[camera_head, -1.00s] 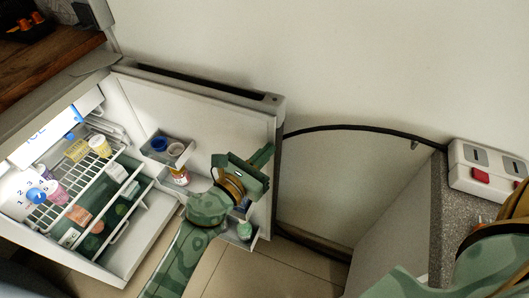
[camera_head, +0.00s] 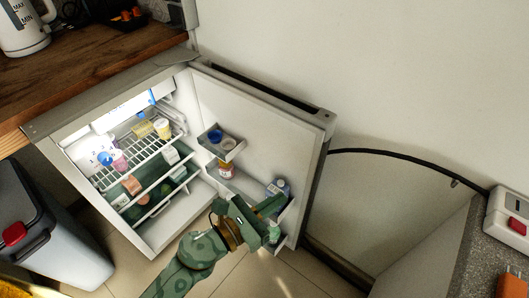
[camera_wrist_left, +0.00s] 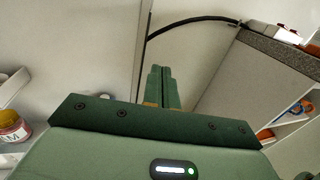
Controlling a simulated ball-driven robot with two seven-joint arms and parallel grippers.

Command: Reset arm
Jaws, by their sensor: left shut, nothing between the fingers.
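My left gripper (camera_head: 272,204) is in front of the inner side of the open fridge door (camera_head: 262,125), near its lower shelf. Its fingers are shut together with nothing between them. The fingers also show in the left wrist view (camera_wrist_left: 162,88), pressed together and pointing away from the camera. The gripper hides part of the lower door shelf; I cannot tell whether it touches the door. My right gripper is not in view.
The open fridge (camera_head: 150,215) holds several cups and packets on a wire rack. Bottles (camera_head: 279,187) stand in the lower door shelf. A grey bin (camera_head: 60,235) stands at left below the wooden counter (camera_head: 95,60). A grey speckled counter (camera_head: 488,255) is at right.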

